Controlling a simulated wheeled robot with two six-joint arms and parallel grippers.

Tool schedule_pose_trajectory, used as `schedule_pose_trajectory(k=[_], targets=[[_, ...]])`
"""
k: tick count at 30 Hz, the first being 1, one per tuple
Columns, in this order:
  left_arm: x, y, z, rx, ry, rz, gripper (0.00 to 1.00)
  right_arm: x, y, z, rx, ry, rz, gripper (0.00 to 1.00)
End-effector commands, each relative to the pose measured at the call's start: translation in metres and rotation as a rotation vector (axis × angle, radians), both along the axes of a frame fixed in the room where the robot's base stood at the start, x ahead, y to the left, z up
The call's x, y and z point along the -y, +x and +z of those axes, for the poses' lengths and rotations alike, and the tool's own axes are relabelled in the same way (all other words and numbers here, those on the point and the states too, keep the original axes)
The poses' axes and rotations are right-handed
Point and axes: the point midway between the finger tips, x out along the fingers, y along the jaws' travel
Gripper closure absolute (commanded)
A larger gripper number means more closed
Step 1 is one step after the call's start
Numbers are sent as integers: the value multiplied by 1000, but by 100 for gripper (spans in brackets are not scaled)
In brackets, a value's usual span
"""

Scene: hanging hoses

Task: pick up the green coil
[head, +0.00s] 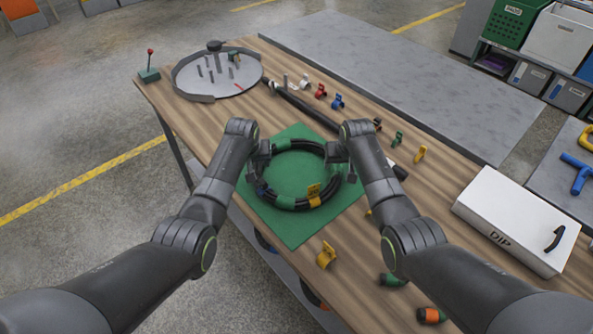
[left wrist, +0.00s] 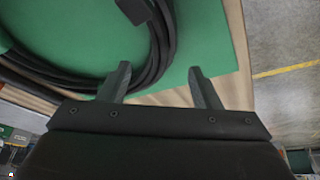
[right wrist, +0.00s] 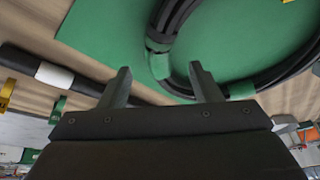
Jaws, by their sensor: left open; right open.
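The coil is a ring of black hose with green bands (head: 286,202), lying on a green mat (head: 296,229). A yellow clip (head: 313,193) sits on its near side. My left gripper (head: 262,168) is open at the coil's left side; in the left wrist view black hose strands (left wrist: 158,45) curve just beyond its fingers (left wrist: 160,82). My right gripper (head: 340,168) is open at the coil's right side; in the right wrist view the banded hose (right wrist: 159,62) runs close beyond its fingers (right wrist: 162,84). The wrists hide parts of the coil, and I cannot tell whether the fingers touch it.
A round grey tray with pegs (head: 218,75) stands at the far left of the wooden table. A straight black hose (head: 308,108) and several coloured clips (head: 337,101) lie behind the coil. A white DIP box (head: 515,220) stands at right. A yellow clip (head: 326,256) lies in front.

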Motion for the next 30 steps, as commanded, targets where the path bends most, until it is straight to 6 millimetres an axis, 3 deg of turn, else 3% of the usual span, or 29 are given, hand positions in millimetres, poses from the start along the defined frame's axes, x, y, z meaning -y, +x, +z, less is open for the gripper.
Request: schedule_pose_trajectory(k=[15,30], targets=[[0,16,-35,0,0,-1,42,-3,16,-36,-1,0,1,42],[0,20,-47,1,0,1,42,-3,19,-47,1,0,-1,42]])
